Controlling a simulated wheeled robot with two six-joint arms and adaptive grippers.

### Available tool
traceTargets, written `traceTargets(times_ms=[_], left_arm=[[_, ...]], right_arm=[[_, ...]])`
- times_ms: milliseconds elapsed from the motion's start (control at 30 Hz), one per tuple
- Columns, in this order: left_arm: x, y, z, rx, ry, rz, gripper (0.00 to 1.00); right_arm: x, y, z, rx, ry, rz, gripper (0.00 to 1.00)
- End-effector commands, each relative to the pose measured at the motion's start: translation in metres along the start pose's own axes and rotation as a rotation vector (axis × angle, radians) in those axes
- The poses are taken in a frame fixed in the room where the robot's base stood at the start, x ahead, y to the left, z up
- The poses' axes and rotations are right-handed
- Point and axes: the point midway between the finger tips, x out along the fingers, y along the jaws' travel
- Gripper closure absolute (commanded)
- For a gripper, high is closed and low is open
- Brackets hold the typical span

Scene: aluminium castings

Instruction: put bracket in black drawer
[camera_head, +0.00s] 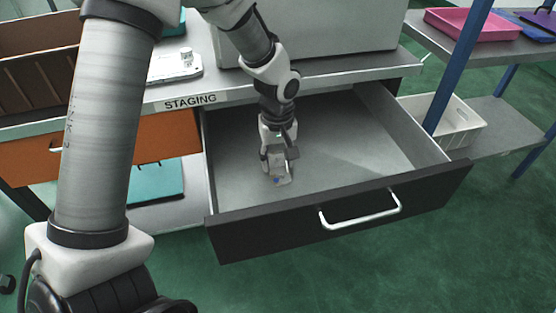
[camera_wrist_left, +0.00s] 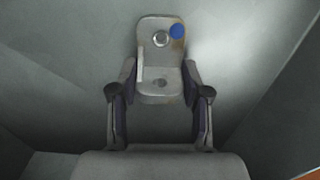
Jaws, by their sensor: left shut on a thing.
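The black drawer (camera_head: 350,211) is pulled open below the table edge, with a grey interior and a white bar handle. My left gripper (camera_head: 277,165) reaches down inside it, towards the left part. It is shut on the bracket (camera_head: 281,181), a small grey casting. In the left wrist view the bracket (camera_wrist_left: 160,58) has holes and a round blue mark near its top. The fingers of my left gripper (camera_wrist_left: 160,100) are on either side of its lower part. I cannot tell whether the bracket touches the drawer floor. My right gripper is not in view.
The table edge (camera_head: 240,97) labelled STAGING runs above the drawer. A pale casting (camera_head: 174,67) lies on the tabletop. An orange drawer (camera_head: 160,138) is at left. A blue post (camera_head: 455,70), a white basket (camera_head: 460,122) and a pink tray (camera_head: 470,25) are at right. The rest of the drawer floor looks empty.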

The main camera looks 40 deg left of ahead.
Motion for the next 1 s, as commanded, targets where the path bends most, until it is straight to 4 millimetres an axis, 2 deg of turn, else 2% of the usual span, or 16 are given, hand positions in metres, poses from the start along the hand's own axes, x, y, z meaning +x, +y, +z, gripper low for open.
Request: traceTargets(times_ms=[167,200,267,567,667,767,1000], left_arm=[[0.003,0.000,0.000,0.000,0.000,0.000,0.89],[0.004,0.000,0.000,0.000,0.000,0.000,0.49],[0.003,0.000,0.000,0.001,0.000,0.000,0.28],[0.002,0.000,0.000,0.001,0.000,0.000,0.28],[-0.005,0.000,0.000,0.001,0.001,0.000,0.28],[-0.023,0.001,-0.001,0.002,0.003,0.002,0.28],[-0.087,0.001,-0.001,0.001,0.004,0.002,0.28]], right_arm=[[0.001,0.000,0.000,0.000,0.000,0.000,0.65],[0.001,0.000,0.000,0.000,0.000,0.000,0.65],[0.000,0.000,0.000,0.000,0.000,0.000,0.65],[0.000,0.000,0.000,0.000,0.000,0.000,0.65],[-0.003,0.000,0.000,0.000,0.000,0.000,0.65],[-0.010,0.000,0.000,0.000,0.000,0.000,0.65],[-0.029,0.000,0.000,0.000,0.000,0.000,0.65]])
